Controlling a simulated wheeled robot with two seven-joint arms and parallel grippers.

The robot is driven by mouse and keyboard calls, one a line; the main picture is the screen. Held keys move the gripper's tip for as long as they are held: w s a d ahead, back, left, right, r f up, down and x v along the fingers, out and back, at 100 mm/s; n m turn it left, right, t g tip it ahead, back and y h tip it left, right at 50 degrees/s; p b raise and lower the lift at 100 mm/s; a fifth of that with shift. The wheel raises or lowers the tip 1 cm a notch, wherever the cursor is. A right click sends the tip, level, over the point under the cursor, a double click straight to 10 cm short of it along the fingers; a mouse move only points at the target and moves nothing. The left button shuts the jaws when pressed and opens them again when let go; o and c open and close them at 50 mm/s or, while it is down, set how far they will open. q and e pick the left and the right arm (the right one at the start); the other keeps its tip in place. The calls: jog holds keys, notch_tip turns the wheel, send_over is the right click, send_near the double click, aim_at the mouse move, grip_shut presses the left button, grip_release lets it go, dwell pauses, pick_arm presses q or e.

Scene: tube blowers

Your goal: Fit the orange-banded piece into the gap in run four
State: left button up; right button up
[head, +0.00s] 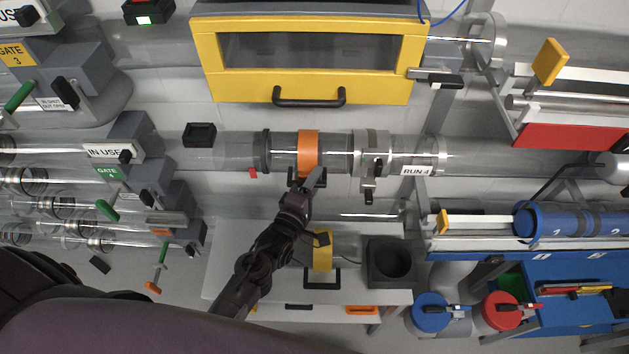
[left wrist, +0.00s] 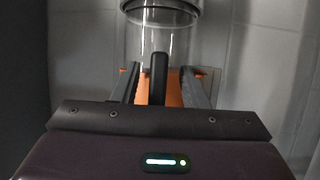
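The orange-banded piece (head: 308,148) is a clear tube with a wide orange band. In the head view it lies level in line with run four, between a dark collar (head: 262,151) on its left and a grey clamp collar (head: 371,150) on its right. Whether its ends are fully seated I cannot tell. My left gripper (head: 307,180) is at the band's near side. In the left wrist view its fingers (left wrist: 160,88) stand apart on either side of a dark upright grip (left wrist: 158,75), with the orange band (left wrist: 173,92) behind. My right gripper is not in view.
A yellow-framed door (head: 310,96) with a black handle is above the run. Gate boxes with green levers stand left; blue canisters (head: 575,222) lie right.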

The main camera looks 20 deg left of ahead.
pick_arm(q)
jog(key=shift+s+f, duration=0.1)
jog(key=s+a+b, duration=0.1)
jog(key=s, duration=0.6)
jog(key=shift+s+a+b, duration=0.15)
jog(key=shift+s+b, duration=0.1)
jog(key=shift+b, duration=0.05)
dwell(0.4)
